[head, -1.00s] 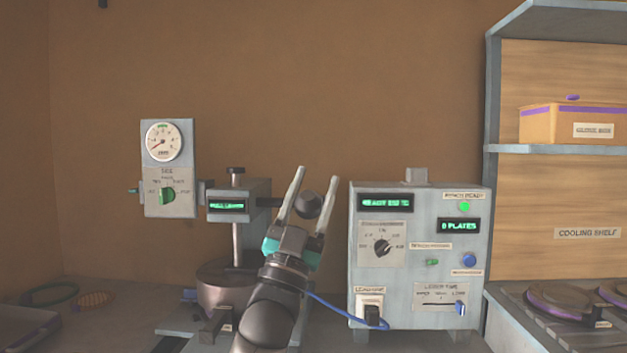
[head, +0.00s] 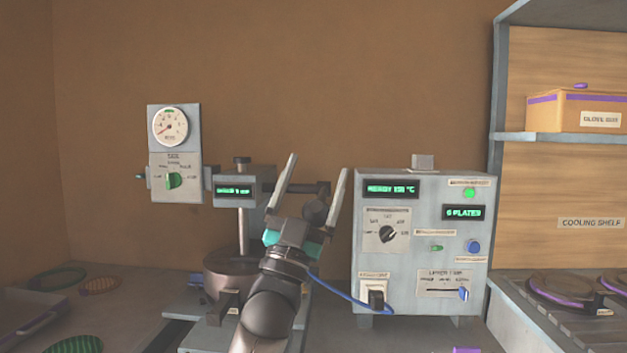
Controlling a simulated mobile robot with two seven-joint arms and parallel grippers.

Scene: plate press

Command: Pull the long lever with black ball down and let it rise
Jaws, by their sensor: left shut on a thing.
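The plate press (head: 241,225) stands left of centre, with a small green-lit display on its head. A dark lever bar (head: 303,188) runs out to the right from the press head. The black ball (head: 316,210) shows between the fingers of my left gripper (head: 317,165). The gripper points away from me and is shut on the ball. Its fingers hide part of the lever, and my arm covers part of the press's right side. My right gripper is not in view.
A grey control box (head: 422,245) with displays, knobs and a blue cable stands close to the right of my left gripper. A gauge panel (head: 176,155) is left of the press. A cooling shelf (head: 563,140) fills the far right.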

